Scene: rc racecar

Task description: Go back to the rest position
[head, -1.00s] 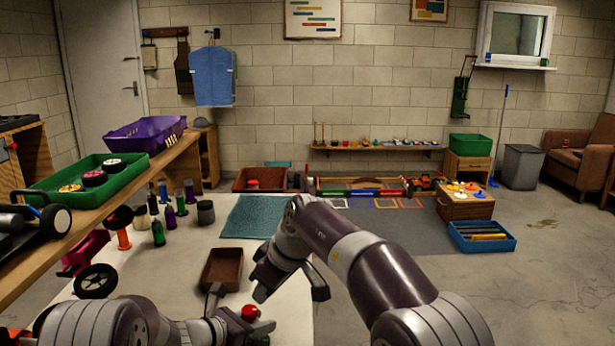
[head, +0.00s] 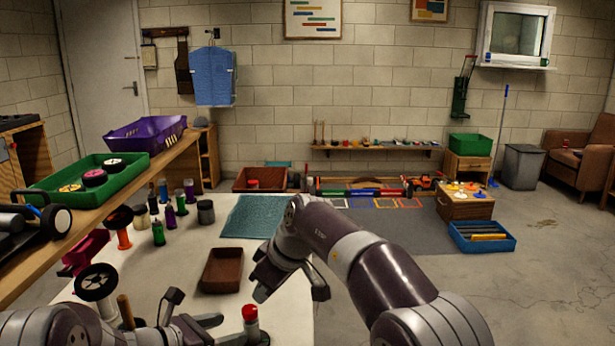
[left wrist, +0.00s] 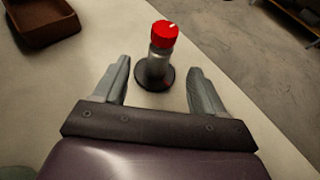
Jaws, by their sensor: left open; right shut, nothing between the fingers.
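My left gripper (head: 195,307) is open, low over the near part of the white table (head: 222,312). Its two fingers (left wrist: 165,95) also show in the left wrist view, spread with nothing held. The bottle also shows in the left wrist view (left wrist: 160,62). My right gripper (head: 264,290) is shut and empty above the table, behind the bottle in the head view.
A brown tray (head: 222,271) and a teal mat (head: 252,217) lie farther back on the table. Several bottles (head: 181,205) stand at its left. A wooden shelf with a green tray (head: 45,187) runs along the left.

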